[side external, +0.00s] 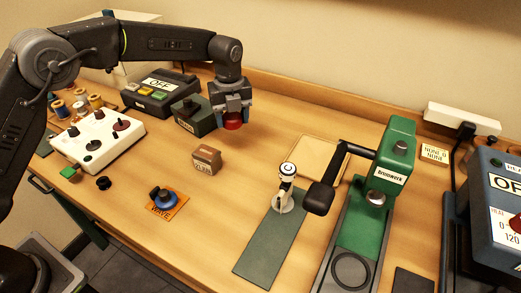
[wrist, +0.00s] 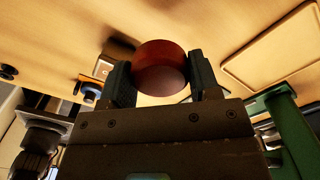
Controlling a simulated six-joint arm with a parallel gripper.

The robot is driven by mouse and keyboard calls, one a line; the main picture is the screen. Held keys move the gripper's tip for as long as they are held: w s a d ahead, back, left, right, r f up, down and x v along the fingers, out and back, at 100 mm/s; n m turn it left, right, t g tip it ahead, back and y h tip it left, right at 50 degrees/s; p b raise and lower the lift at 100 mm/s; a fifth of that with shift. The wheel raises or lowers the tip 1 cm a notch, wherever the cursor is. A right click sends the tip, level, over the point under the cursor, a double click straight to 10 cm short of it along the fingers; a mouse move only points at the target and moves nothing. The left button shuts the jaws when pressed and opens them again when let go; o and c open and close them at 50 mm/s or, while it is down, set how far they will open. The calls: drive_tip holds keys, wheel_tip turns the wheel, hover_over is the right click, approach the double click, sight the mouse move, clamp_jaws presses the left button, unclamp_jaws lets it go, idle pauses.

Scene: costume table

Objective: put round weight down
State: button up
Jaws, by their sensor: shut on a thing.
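My gripper (side external: 232,113) is shut on a round red weight (side external: 233,122). The weight hangs above the wooden table (side external: 240,200), near the back, apart from the surface. In the wrist view the red weight (wrist: 160,66) sits between the two dark fingers of my gripper (wrist: 160,80). Part of its sides is hidden by the fingers.
A small brown box (side external: 206,160) stands below the gripper. A green press (side external: 385,170) and a dark green strip (side external: 268,248) lie to the right. A pale outlined board (side external: 318,155) lies behind. A white control box (side external: 97,135) and an OFF box (side external: 160,95) stand at left.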

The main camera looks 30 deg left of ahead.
hover_over(261, 156)
wheel_tip(261, 156, down, 5)
drive_tip(key=shift+r, duration=0.2)
drive_tip(key=shift+f, duration=1.95)
drive_tip(key=shift+f, duration=0.1)
drive_tip(key=o, duration=1.1)
drive_tip(key=shift+f, duration=0.1)
wheel_tip(261, 156, up, 12)
drive_tip(key=shift+r, duration=0.2)
drive_tip(key=shift+a, duration=0.1)
